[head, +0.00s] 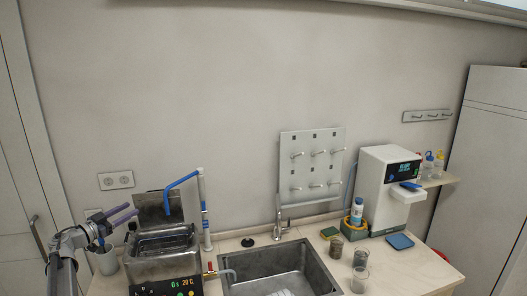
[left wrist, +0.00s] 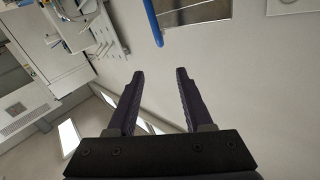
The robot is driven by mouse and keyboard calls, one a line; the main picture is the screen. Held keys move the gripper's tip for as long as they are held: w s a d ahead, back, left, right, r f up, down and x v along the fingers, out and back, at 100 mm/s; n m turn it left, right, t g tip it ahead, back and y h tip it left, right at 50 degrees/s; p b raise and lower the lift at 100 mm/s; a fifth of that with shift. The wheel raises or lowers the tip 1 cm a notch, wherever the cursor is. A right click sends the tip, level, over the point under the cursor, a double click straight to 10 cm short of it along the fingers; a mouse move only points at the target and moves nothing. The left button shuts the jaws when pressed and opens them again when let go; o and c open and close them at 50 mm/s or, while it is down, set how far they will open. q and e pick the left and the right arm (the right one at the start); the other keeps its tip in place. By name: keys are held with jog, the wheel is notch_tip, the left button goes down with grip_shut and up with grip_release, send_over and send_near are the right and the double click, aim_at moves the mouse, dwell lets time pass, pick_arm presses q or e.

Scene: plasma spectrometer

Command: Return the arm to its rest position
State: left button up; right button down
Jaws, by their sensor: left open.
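My left arm comes in at the lower left of the head view. Its left gripper (head: 124,215) is raised above the left end of the counter, near a white cup and a metal bath. In the left wrist view the two dark fingers (left wrist: 160,85) stand apart with nothing between them, so the gripper is open and empty. The wrist view looks past the fingers at the wall, tilted. My right gripper is not in view.
The metal bath (head: 165,262) with a blue-tipped pipe (head: 181,179) stands right of my gripper. A white cup (head: 106,262) is below it. The sink (head: 268,262), glass beakers (head: 360,279) and a white machine (head: 380,190) are farther right.

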pick_arm(q)
jog(key=w+d+n+t+y+b, duration=0.3)
jog(key=w+d+n+t+y, duration=0.15)
jog(key=d+y, duration=0.35)
jog(key=s+d+f+n+g+y+b, duration=0.3)
jog(key=s+d+f+g, duration=0.25)
jog(key=d+f, duration=0.35)
jog(key=s+d+f+n+g+y+b, duration=0.2)
jog(key=s+d+f+n+g+y, duration=0.15)
jog(key=s+d+f, duration=0.45)
jog(key=s+d+f+m+g+h+b, duration=0.1)
jog(key=s+d+f+m+g, duration=0.1)
jog(key=s+d+f, duration=0.3)
jog(key=s+d+f+m+g+h+b, duration=0.1)
jog(key=s+d+f+g, duration=0.4)
jog(key=s, duration=0.8)
jog(key=s+d+f+m+g+h+b, duration=0.1)
jog(key=s+d+f+m+g+h, duration=0.1)
jog(key=s+d+f, duration=0.4)
jog(key=s+m+g, duration=0.1)
jog(key=s+g, duration=0.1)
jog(key=s, duration=0.1)
jog(key=shift+d+f+m, duration=0.15)
jog(key=shift+d+m, duration=0.15)
jog(key=shift+m, duration=0.1)
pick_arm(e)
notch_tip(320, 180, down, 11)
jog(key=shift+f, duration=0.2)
